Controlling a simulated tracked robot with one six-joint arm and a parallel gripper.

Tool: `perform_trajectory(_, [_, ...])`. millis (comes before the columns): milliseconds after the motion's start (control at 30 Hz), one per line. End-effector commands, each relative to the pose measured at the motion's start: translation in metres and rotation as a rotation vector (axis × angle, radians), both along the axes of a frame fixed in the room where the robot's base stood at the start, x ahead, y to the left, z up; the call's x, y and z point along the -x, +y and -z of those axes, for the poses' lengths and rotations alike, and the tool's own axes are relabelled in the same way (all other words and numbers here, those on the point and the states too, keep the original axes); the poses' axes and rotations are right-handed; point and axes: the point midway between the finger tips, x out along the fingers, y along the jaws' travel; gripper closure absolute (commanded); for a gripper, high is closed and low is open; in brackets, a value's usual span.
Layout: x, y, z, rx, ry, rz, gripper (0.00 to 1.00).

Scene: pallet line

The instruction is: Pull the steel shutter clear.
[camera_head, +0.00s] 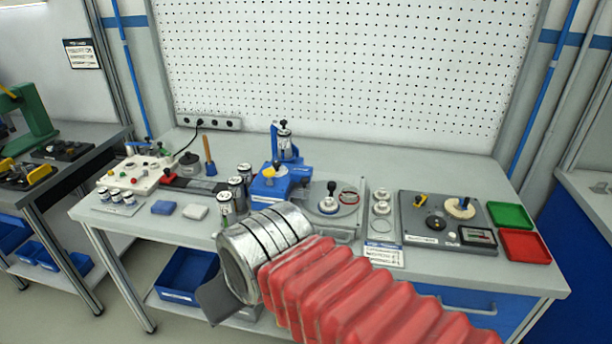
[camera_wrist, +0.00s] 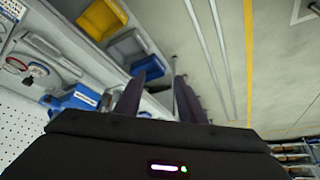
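I cannot make out for certain which part is the steel shutter. A flat dark grey metal strip (camera_head: 203,186) with a red end lies on the bench left of the blue fixture (camera_head: 272,188). A grey round-topped station (camera_head: 334,208) with a black knob and a red ring stands right of that fixture. My gripper (camera_wrist: 158,82) shows in the wrist view with its two dark fingers apart and nothing seen between them. In the head view my arm covers the front middle of the bench, and the fingers are mostly hidden. My gripper is at the bench's front edge, touching none of these.
Several cans, including one at the front (camera_head: 227,208), stand near the fixture. A control box (camera_head: 135,172) is at the left; a dark panel (camera_head: 425,232), a green tray (camera_head: 511,215) and a red tray (camera_head: 525,246) are at the right. The perforated board (camera_head: 345,65) closes the back.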

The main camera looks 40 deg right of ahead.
Motion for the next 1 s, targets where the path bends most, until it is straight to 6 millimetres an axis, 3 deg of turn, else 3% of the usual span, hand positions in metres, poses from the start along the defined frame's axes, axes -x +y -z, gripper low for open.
perform_trajectory(267, [-0.023,-0.012,-0.019,0.005,0.016,0.016,0.64])
perform_trajectory(467, [-0.062,-0.044,-0.046,0.01,0.039,0.043,0.64])
perform_trajectory(767, [-0.12,-0.112,-0.076,0.012,0.07,0.077,0.64])
perform_trajectory(1000, [-0.159,-0.182,-0.09,0.008,0.087,0.1,0.64])
